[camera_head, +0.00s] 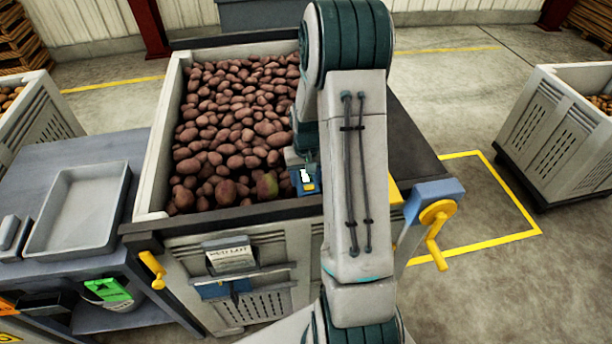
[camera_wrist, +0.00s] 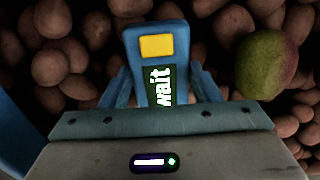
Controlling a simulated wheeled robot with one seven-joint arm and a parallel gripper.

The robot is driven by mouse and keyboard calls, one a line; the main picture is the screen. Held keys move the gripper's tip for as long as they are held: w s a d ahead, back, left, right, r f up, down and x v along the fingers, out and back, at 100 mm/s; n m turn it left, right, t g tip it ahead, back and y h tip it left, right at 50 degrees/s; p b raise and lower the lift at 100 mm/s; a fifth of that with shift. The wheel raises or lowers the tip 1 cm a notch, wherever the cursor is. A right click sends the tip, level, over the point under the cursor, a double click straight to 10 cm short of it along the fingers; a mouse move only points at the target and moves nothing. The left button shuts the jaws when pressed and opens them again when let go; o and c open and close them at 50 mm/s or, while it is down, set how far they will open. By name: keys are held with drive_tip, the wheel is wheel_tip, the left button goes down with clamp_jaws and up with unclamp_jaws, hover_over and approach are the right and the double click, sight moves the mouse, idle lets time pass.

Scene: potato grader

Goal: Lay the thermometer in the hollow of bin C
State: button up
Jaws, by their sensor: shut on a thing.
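The thermometer (camera_wrist: 155,42) is a blue handheld device with a yellow patch and a dark green screen reading "wait". My gripper (camera_wrist: 160,88) is shut on it, one finger at each side. In the head view the thermometer (camera_head: 308,187) shows beside my arm, over the right part of the potatoes in the large bin (camera_head: 157,150). Potatoes lie behind it in the wrist view; I cannot tell whether it touches them. A greenish potato (camera_wrist: 265,63) lies to its right there. The bin's letter is not legible, and no clear hollow shows; my arm hides part of the bin.
A yellow crank (camera_head: 436,230) sticks out at the bin's front right. A bench with an empty grey tray (camera_head: 122,185) stands at the left. More crates stand at the far left (camera_head: 45,125) and right (camera_head: 545,135). Open floor lies to the right.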

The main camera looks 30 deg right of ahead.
sight(306, 179)
drive_tip(key=shift+f, duration=0.2)
drive_tip(key=o, duration=1.1)
drive_tip(key=shift+c, duration=0.2)
drive_tip(key=shift+r, duration=0.15)
wheel_tip(306, 179, up, 11)
drive_tip(key=s+a+r+n+t, duration=0.1)
drive_tip(key=s+a+r+n, duration=0.1)
drive_tip(key=s+a+r, duration=0.6)
drive_tip(key=s+a+r+n+t, duration=0.1)
drive_tip(key=s+a, duration=0.5)
drive_tip(key=s, duration=0.6)
drive_tip(key=shift+a+r+t+b, duration=0.15)
drive_tip(key=shift+r+t+b, duration=0.3)
drive_tip(key=shift+r+t, duration=0.15)
